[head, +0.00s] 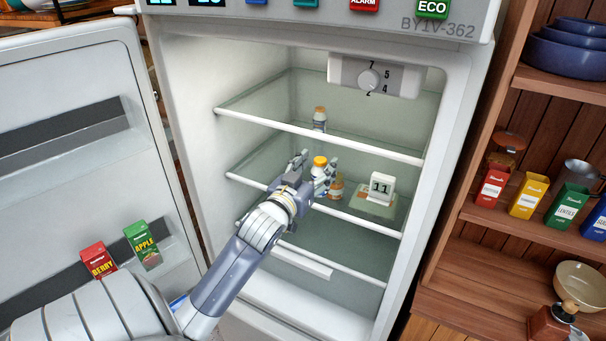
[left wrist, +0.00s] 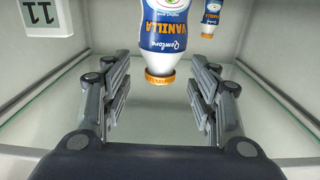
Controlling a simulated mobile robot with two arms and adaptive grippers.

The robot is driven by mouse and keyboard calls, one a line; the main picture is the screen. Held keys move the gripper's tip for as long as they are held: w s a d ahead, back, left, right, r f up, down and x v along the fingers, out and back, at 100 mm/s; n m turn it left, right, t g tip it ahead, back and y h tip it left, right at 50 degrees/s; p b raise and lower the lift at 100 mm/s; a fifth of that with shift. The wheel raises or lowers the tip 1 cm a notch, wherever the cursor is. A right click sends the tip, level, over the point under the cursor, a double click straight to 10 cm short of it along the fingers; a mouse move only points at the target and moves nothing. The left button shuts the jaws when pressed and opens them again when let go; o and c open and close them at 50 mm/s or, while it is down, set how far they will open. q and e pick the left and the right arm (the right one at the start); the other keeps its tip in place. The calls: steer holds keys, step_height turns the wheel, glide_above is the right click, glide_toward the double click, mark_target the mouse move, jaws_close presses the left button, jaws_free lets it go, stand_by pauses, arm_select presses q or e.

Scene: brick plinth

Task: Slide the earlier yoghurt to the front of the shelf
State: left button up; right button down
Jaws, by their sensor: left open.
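A vanilla yoghurt bottle (head: 319,172) with an orange-yellow cap stands on the fridge's middle shelf (head: 365,220). It also shows upside down in the left wrist view (left wrist: 164,38). A similar bottle (head: 319,120) is farther back, and it appears smaller in the left wrist view (left wrist: 213,14). No dates on the bottles are readable. My left gripper (head: 317,163) is open inside the fridge. Its fingers (left wrist: 162,88) lie either side of the nearer bottle's cap in the wrist view, with gaps; I cannot tell how far they reach around it. My right gripper is out of view.
A white block calendar (head: 381,186) reading 11 stands right of the bottles. A small amber jar (head: 336,187) is beside the gripper. A shelf rail (head: 320,135) runs above. The open door (head: 75,160) holds two cartons.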

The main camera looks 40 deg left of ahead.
arm_select(q)
steer(key=v, duration=0.9)
steer(key=shift+s, duration=0.4)
